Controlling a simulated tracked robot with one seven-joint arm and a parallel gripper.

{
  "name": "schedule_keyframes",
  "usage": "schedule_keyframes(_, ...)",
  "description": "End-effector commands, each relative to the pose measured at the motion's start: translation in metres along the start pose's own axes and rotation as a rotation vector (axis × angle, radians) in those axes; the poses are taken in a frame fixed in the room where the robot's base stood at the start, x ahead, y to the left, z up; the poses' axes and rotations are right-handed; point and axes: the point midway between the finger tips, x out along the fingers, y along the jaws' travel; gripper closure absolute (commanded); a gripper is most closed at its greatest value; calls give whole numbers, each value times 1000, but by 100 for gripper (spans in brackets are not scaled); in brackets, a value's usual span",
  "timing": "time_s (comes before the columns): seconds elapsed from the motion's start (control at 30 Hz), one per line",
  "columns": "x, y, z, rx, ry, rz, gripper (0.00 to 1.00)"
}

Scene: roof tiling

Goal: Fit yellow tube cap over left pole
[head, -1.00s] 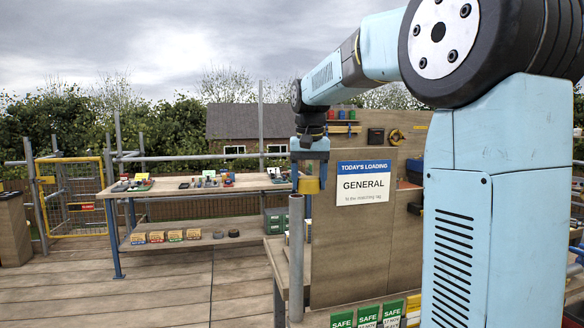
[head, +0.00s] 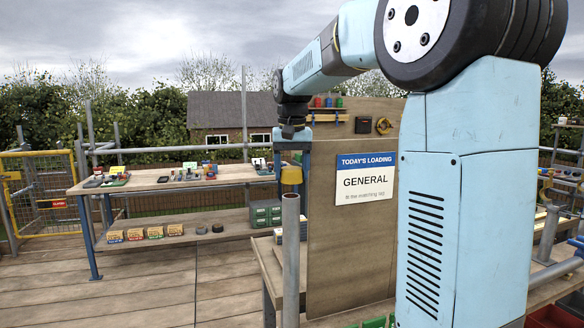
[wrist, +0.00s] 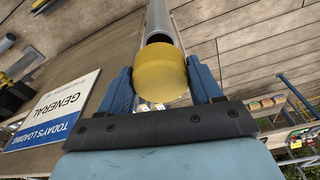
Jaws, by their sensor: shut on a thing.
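My gripper (head: 292,172) is shut on the yellow tube cap (head: 291,175), which sits between its two blue fingers. In the wrist view the cap (wrist: 160,75) is held between the fingertips, with the grey pole (wrist: 161,22) just beyond it. In the head view the upright grey pole (head: 291,255) stands below the cap, its open top showing. A small gap shows between the cap and the pole top, and they look roughly in line. Whether they line up in depth I cannot tell.
A wooden board with a GENERAL sign (head: 364,179) stands close to the right of the pole. A workbench (head: 150,180) with small parts is behind to the left. The decking (head: 140,290) at left is clear.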

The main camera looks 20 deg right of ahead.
Motion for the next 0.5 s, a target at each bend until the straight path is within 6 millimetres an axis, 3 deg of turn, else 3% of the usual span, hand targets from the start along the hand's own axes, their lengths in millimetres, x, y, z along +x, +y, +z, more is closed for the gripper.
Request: schedule_keyframes(0.5,21,-2,4,-4,-2,0,64)
